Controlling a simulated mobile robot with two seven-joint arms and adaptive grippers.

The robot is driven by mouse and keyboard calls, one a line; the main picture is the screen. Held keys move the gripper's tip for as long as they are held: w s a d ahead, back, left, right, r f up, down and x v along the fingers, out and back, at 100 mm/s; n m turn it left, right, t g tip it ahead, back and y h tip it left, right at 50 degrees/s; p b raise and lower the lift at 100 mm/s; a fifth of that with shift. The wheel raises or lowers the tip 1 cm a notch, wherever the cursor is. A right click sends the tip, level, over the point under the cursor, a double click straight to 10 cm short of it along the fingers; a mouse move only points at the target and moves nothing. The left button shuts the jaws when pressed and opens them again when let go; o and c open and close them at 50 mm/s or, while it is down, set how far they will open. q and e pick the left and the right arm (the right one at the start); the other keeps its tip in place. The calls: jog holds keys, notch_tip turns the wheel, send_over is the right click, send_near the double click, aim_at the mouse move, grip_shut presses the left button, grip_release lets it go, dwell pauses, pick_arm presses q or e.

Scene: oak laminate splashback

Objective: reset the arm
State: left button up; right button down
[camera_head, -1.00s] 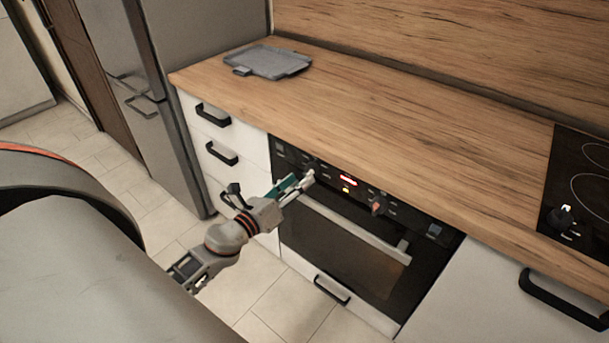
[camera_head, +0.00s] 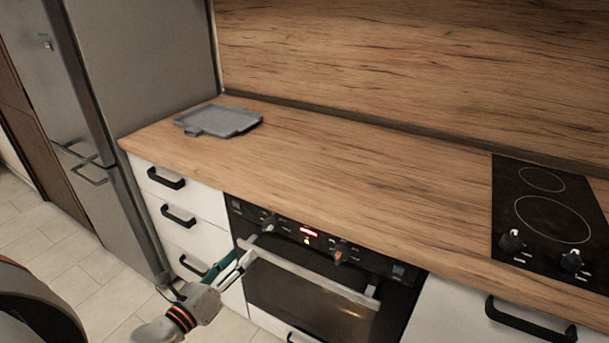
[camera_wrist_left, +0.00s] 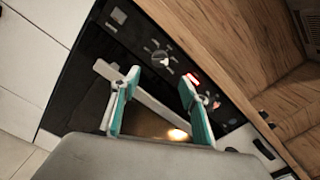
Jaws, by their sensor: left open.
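My left gripper (camera_head: 232,268) is in front of the oven's upper left part in the head view, near the left end of the oven handle (camera_head: 310,275). In the left wrist view its two teal-lined fingers (camera_wrist_left: 158,105) stand apart with nothing held between them. Behind them are the oven (camera_wrist_left: 90,95), its handle and its control panel with a lit red display. I cannot tell whether a finger touches the handle. My right gripper is in neither view.
The oven door is shut below the wooden worktop (camera_head: 350,190). A grey tray (camera_head: 218,121) lies at the worktop's left end. A black hob (camera_head: 545,215) is at the right. Drawers (camera_head: 185,215) and a steel fridge (camera_head: 150,80) stand at the left. The worktop's middle is clear.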

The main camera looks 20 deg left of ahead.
pick_arm(q)
jog(key=s+d+f+n+g+p, duration=0.1)
jog(key=s+d+f+n+g, duration=0.2)
jog(key=s+d+f+n, duration=0.4)
jog(key=s+d+f+n+g+h+p, duration=0.1)
jog(key=s+d+f+n+g, duration=0.3)
jog(key=d+f+n, duration=0.7)
jog(key=s+f+n, duration=0.1)
jog(key=s+n, duration=0.1)
jog(key=n, duration=0.6)
jog(key=shift+s+n, duration=0.3)
jog(key=shift+s, duration=0.05)
